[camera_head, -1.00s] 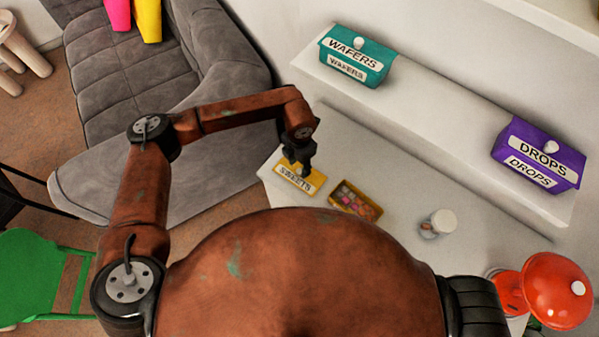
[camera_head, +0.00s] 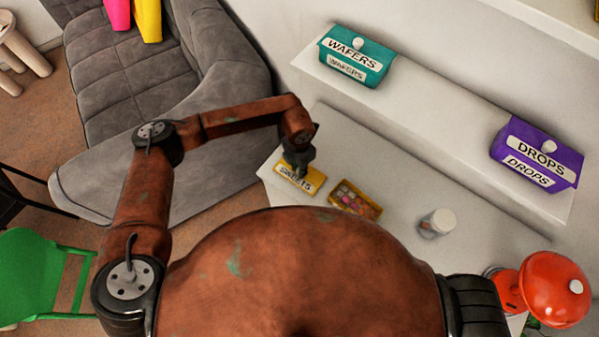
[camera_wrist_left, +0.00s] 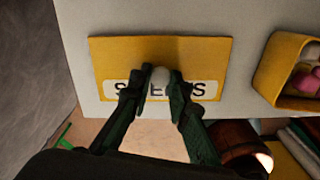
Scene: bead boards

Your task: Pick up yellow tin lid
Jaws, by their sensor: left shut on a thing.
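The yellow tin lid (camera_head: 306,183) lies on the light table, with a white label reading SWEETS. It also shows in the left wrist view (camera_wrist_left: 208,58), with a pale round knob (camera_wrist_left: 160,76) at its middle. My left gripper (camera_wrist_left: 158,84) is over the lid, its two fingers shut on the knob and covering part of the label. In the head view my left gripper (camera_head: 298,170) comes down on the lid from above. I cannot see a gap between lid and table. My right gripper is not in view.
An open yellow tin (camera_head: 367,208) with several coloured pieces stands right of the lid. A small white-capped jar (camera_head: 438,222) is further right. A teal WAFERS tin (camera_head: 355,56) and a purple DROPS tin (camera_head: 538,155) sit on the raised shelf. A grey sofa (camera_head: 150,70) is at left.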

